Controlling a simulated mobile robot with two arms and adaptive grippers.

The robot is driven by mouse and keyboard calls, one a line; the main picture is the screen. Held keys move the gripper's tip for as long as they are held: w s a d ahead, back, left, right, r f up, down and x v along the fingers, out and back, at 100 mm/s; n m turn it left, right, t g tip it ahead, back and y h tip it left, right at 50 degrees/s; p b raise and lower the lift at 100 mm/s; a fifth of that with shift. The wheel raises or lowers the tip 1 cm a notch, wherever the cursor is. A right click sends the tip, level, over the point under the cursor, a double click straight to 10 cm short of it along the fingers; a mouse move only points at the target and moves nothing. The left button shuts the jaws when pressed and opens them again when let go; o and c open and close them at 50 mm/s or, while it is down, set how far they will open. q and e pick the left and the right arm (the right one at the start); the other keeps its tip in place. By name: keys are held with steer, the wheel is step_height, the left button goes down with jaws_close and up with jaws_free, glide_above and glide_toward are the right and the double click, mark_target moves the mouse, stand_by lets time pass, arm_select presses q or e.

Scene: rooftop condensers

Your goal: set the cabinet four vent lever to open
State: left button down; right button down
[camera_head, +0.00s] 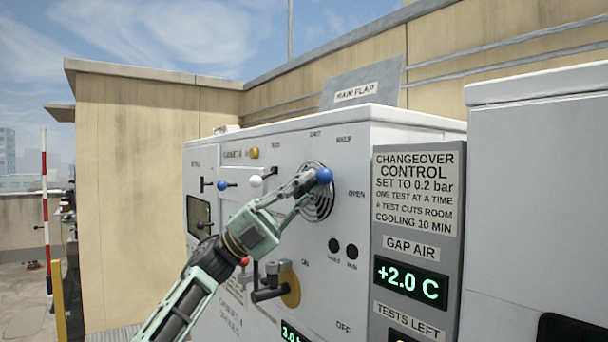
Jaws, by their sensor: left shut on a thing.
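The white cabinet four (350,265) stands in front of me, marked "CABINET 4" at its upper left. On its face is a round vent grille (322,212). A vent lever with a blue ball knob (324,175) sits over the grille. Labels around it seem to read SHUT above, HALF at upper right and OPEN (356,193) at right. The knob lies below HALF and left of OPEN. My left gripper (302,187) is shut on the lever beside the knob, its fingers hiding the shaft and pivot. My right gripper is out of view.
Left of the gripper are another blue knob (222,185), a white knob (256,181) and a yellow button (253,153). Below is a rotary handle on a yellow plate (290,289). A grey control panel (416,260) stands close on the right, reading "+2.0 C".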

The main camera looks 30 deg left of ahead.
arm_select(q)
steer(key=shift+d+f+m+g, duration=0.2)
steer(key=shift+d+m+g, duration=0.05)
steer(key=shift+m+g, duration=0.25)
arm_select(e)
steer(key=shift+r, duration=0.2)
arm_select(q)
steer(key=shift+f, duration=0.1)
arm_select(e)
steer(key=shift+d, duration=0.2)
arm_select(q)
steer(key=c, duration=2)
jaws_free()
steer(key=shift+s, duration=0.1)
steer(key=shift+o, duration=0.9)
steer(key=shift+d, duration=0.1)
steer(key=shift+d+r, duration=0.2)
steer(key=shift+d, duration=0.15)
steer(key=shift+s+a+f, duration=0.1)
steer(key=shift+a+f, duration=0.15)
steer(key=shift+a, duration=0.25)
steer(key=v, duration=1.1)
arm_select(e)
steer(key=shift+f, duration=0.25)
